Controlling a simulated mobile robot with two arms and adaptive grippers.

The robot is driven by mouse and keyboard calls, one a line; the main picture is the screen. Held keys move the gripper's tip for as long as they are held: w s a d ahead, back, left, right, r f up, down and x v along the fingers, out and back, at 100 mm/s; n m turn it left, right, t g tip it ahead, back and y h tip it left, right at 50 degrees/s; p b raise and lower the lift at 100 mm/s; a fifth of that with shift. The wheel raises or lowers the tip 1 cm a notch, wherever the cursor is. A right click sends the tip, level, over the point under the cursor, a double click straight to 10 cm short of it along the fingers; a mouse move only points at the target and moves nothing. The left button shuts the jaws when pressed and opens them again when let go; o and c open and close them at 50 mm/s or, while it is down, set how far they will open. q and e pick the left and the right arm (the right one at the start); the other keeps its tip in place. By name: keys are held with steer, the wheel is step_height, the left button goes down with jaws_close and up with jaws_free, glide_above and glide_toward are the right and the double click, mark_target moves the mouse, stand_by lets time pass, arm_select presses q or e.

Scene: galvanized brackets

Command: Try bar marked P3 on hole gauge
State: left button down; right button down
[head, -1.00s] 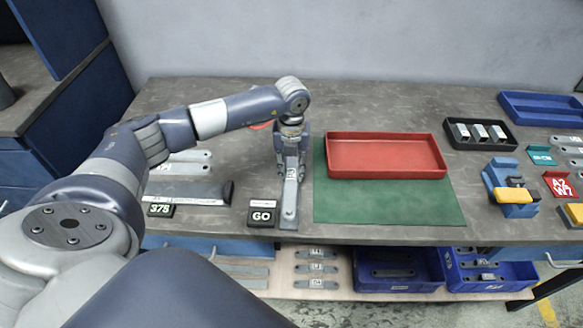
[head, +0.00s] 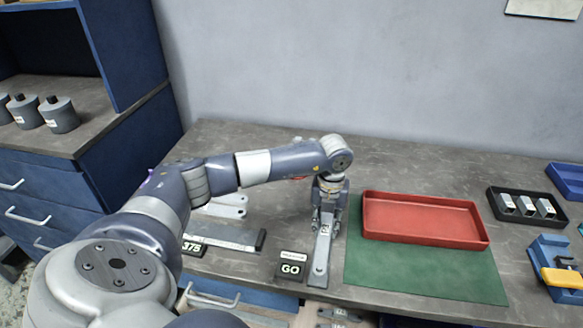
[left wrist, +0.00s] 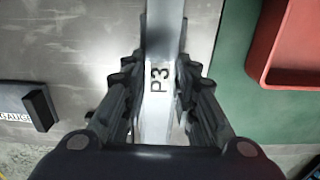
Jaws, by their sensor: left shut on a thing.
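The bar marked P3 (head: 322,248) is a pale grey flat bar with a round feature near its front end. My left gripper (head: 328,218) is shut on it, pointing down. In the left wrist view the P3 mark (left wrist: 159,78) shows between the fingers (left wrist: 158,95). The bar lies over a narrow grey plate, the hole gauge (head: 317,283), beside a black GO sign (head: 290,268). The bar hides most of the gauge; I cannot tell whether the bar sits fully down on it. My right gripper is not in view.
A red tray (head: 425,238) stands on a green mat (head: 420,273) to the right. A length gauge (head: 225,236) with a black end block and 375 sign lies left. A black tray (head: 500,216) and blue-yellow fixture (head: 560,270) are farther right.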

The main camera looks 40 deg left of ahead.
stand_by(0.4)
arm_select(q)
steer(key=c, duration=1.2)
jaws_free()
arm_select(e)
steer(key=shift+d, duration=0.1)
arm_select(q)
step_height(320, 180, up, 12)
